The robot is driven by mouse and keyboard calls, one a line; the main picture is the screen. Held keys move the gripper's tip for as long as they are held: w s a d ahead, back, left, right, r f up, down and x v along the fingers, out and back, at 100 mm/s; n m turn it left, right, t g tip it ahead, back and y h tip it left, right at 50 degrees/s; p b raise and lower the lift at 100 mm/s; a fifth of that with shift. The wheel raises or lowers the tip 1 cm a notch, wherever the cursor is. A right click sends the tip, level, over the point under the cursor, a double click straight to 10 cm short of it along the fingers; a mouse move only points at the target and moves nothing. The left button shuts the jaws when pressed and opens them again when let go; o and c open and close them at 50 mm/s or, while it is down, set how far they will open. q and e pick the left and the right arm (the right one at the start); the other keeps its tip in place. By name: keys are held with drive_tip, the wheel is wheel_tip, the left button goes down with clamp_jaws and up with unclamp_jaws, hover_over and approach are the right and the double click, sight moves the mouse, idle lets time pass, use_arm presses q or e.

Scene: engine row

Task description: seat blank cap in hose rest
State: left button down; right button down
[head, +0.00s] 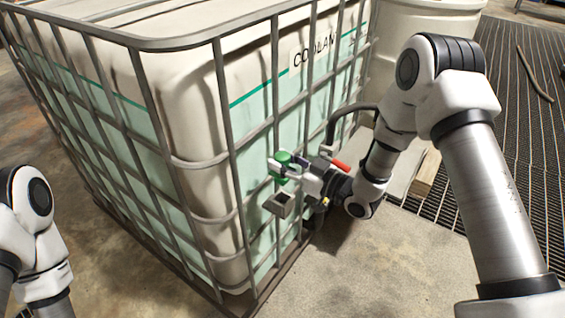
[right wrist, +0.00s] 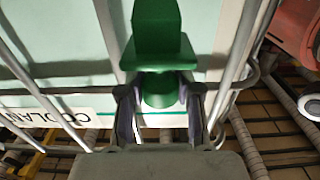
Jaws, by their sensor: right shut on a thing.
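The green blank cap (head: 281,165) is held in front of the caged tank's near right face, and my right gripper (head: 290,173) is shut on it. In the right wrist view the cap (right wrist: 158,52) has a wide flange and a narrower round part between the two fingers (right wrist: 160,105). A small grey square open-topped holder (head: 280,204), which looks like the hose rest, sits on the cage just below the cap. The cap is apart from it and above it. Only part of my left arm shows at the lower left; its gripper is out of view.
The tank's metal cage bars (head: 228,150) stand close behind the cap. A red handle (head: 341,165) and a dark hose (head: 352,108) are right of the gripper. A white drum (head: 425,35) stands behind. The concrete floor (head: 390,265) in front is clear.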

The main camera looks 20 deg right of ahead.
drive_tip(key=shift+f+b, duration=3.35)
drive_tip(key=shift+f, duration=1.2)
drive_tip(key=c, duration=0.7)
unclamp_jaws()
drive_tip(key=v, duration=1.2)
